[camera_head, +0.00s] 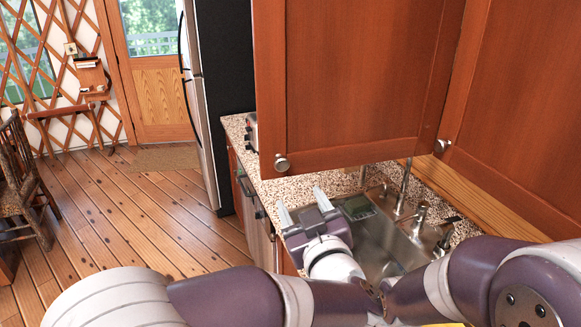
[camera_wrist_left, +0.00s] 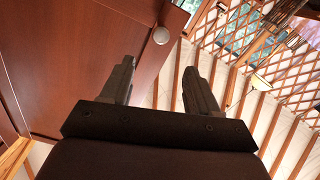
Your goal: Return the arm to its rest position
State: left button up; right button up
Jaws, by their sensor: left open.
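My left gripper (camera_head: 303,204) is open and empty, held above the edge of the counter and sink in the head view. Its two fingers stand apart and point away from me. In the left wrist view the same open gripper (camera_wrist_left: 160,80) has nothing between its fingers. A reddish wooden cabinet door shows close to its left finger there; I cannot tell the exact gap. My left arm (camera_head: 240,298) stretches across the bottom of the head view. My right gripper is not in view.
Wooden wall cabinets (camera_head: 365,70) with round knobs hang above the counter. A steel sink (camera_head: 385,245) with a faucet (camera_head: 404,187) lies below them. A fridge (camera_head: 222,90) stands further back. A wooden chair (camera_head: 22,180) is at far left. The plank floor (camera_head: 130,215) between is clear.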

pick_arm(q)
jog(key=w+a+f+m+g+h+b, duration=0.1)
jog(key=a+f+m+g+h+b, duration=0.25)
jog(key=a+f, duration=0.45)
jog(key=a+f+m+g+h+b, duration=0.2)
jog(key=a+f+g+b, duration=0.15)
jog(key=f, duration=0.95)
jog(key=s+a+f+g+y+b, duration=0.1)
jog(key=s+a+f+g, duration=0.3)
jog(key=s, duration=0.4)
jog(key=s+a+f+g+y+b, duration=0.1)
jog(key=s+a+f+g, duration=0.4)
jog(key=s+a+f, duration=0.2)
jog(key=shift+s+a+g, duration=0.3)
jog(key=shift+s+a, duration=0.75)
jog(key=shift+a, duration=0.1)
jog(key=shift+f, duration=0.1)
